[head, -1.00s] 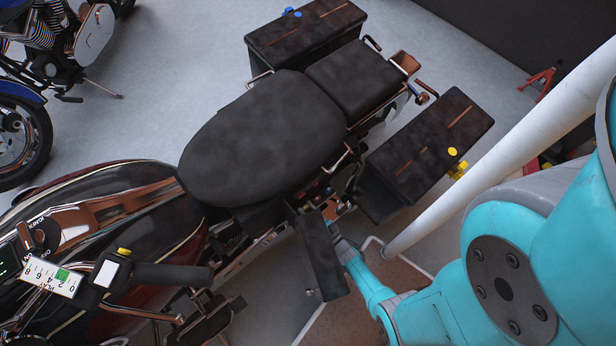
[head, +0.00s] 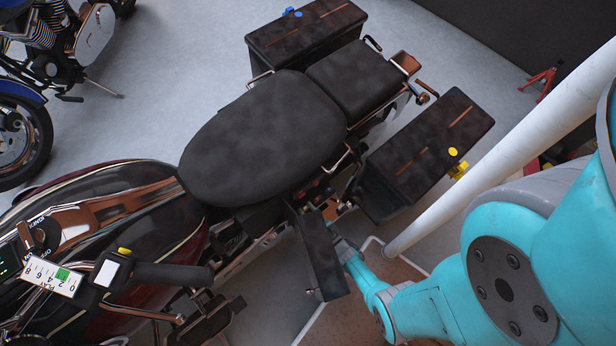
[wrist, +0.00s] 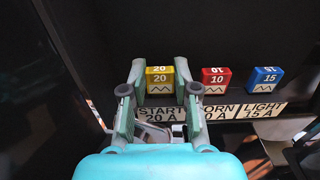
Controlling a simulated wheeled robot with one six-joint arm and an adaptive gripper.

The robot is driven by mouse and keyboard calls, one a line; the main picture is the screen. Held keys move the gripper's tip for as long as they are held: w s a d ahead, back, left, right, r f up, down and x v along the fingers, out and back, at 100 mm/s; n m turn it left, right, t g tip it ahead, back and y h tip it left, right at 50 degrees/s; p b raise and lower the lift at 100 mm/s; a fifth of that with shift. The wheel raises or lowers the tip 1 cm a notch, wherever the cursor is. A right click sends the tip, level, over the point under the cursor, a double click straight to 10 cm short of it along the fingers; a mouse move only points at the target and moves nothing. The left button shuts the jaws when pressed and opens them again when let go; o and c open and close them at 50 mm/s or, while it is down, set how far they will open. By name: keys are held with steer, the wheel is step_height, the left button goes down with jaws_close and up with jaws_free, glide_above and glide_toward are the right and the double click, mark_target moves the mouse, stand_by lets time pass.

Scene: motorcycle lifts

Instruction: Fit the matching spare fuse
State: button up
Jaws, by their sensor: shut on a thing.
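In the wrist view my gripper (wrist: 160,74) has its two fingers on either side of a yellow fuse (wrist: 159,80) marked 20 and is shut on it. The yellow fuse is above the label START 20 A (wrist: 160,113). To its right are a red fuse (wrist: 216,80) marked 10 and a blue fuse (wrist: 265,79) marked 15, above the labels for 10 A and LIGHT 15 A (wrist: 263,110). I cannot tell how deep the yellow fuse sits. In the head view my fingers are hidden low beside the seat, behind a dark hanging panel (head: 322,256).
The motorcycle's seat (head: 265,135) and two dark side cases (head: 425,150) are above and beside my arm. A white post (head: 500,150) stands close to the arm. A handlebar grip (head: 172,273) is at lower left. A blue motorcycle (head: 25,130) stands at far left.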

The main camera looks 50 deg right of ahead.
stand_by(0.3)
steer(key=o, duration=0.8)
steer(key=shift+o, duration=0.2)
steer(key=shift+s, duration=0.1)
steer(key=v, duration=0.7)
steer(key=shift+s+f, duration=0.1)
steer(key=shift+s, duration=0.05)
steer(key=shift+s, duration=0.1)
stand_by(0.4)
